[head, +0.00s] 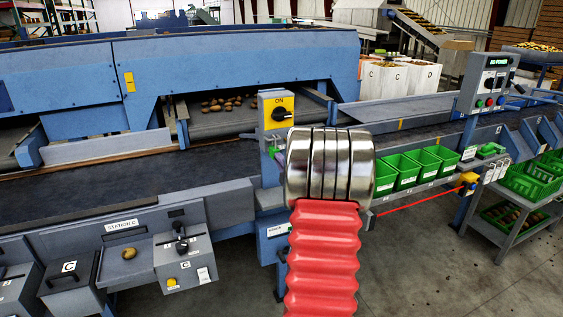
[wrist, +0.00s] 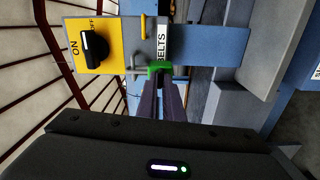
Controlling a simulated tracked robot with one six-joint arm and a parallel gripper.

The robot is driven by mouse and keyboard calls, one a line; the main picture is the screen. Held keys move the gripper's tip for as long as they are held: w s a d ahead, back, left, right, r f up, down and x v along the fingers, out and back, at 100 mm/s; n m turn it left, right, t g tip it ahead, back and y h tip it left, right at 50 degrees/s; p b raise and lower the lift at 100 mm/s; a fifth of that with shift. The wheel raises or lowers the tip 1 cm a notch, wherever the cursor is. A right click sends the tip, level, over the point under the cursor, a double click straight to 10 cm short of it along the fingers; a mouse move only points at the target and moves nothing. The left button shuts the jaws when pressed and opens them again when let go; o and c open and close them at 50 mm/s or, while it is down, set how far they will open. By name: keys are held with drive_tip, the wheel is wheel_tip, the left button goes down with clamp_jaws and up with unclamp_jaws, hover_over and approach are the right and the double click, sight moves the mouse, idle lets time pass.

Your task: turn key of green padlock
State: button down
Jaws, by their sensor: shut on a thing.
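The green padlock (wrist: 159,67) hangs by the yellow switch box (wrist: 85,45), beside the "BELTS" label. My arm hides most of the gripper.
A dark conveyor belt (head: 120,175) runs to the left of the box. Green bins (head: 425,160) line the rail at the right, and a control post (head: 487,85) stands beyond them. Station C's panel (head: 180,250) is at lower left. The floor at lower right is clear.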

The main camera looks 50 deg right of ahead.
drive_tip(key=shift+n, duration=0.6)
drive_tip(key=shift+f, duration=0.1)
drive_tip(key=c, duration=1.9)
unclamp_jaws()
drive_tip(key=v, duration=1.4)
drive_tip(key=shift+d+f, duration=0.1)
drive_tip(key=shift+f, duration=0.05)
